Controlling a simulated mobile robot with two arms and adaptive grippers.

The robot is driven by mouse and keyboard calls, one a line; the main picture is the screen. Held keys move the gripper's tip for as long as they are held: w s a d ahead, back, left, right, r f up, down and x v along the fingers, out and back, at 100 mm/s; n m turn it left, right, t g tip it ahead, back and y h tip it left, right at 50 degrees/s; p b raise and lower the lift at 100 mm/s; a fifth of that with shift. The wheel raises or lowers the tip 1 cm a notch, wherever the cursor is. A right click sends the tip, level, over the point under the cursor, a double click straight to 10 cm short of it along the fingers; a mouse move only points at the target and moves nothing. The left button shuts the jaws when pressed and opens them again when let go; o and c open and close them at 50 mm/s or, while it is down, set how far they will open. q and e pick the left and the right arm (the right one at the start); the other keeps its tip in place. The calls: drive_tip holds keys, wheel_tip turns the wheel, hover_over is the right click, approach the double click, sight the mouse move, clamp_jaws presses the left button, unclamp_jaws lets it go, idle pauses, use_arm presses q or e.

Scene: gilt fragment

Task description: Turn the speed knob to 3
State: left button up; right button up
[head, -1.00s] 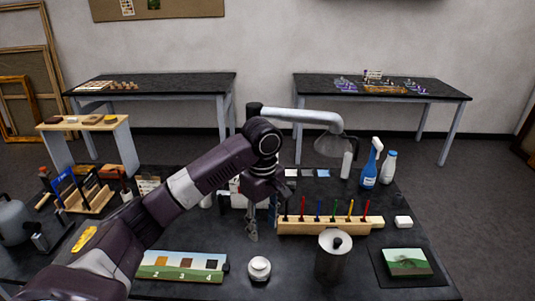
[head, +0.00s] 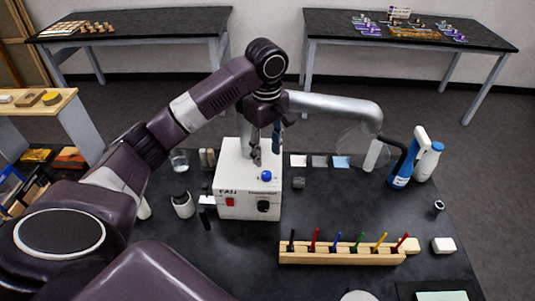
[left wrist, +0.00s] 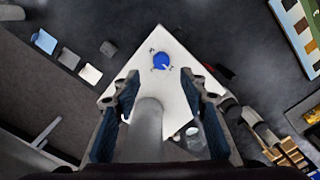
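A white box labelled FAN (head: 234,182) stands on the dark table. On its top is a blue knob (head: 266,176) with a pale pointer. Its front has a red switch (head: 230,202) and a black knob (head: 263,206). The speed markings are too small to read. My left gripper (head: 266,150) is above the box, pointing down, open and empty. In the left wrist view the blue knob (left wrist: 161,60) shows ahead between the open fingers (left wrist: 155,95), apart from them. My right gripper is not in view.
A grey duct (head: 335,105) rises from the box and bends right to a clear hood. A wooden rack of coloured tools (head: 340,256) lies in front at right. A glass (head: 180,160) stands left of the box.

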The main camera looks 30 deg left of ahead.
sight(266, 174)
use_arm(q)
drive_tip(key=shift+f, duration=0.35)
drive_tip(key=f, duration=0.2)
drive_tip(key=f+p, duration=0.1)
drive_tip(key=f, duration=0.1)
drive_tip(key=f+p, duration=0.1)
drive_tip(key=shift+s+f, duration=0.25)
drive_tip(key=shift+f, duration=0.45)
drive_tip(key=shift+w+f, duration=0.1)
drive_tip(key=shift+f, duration=0.1)
clamp_jaws()
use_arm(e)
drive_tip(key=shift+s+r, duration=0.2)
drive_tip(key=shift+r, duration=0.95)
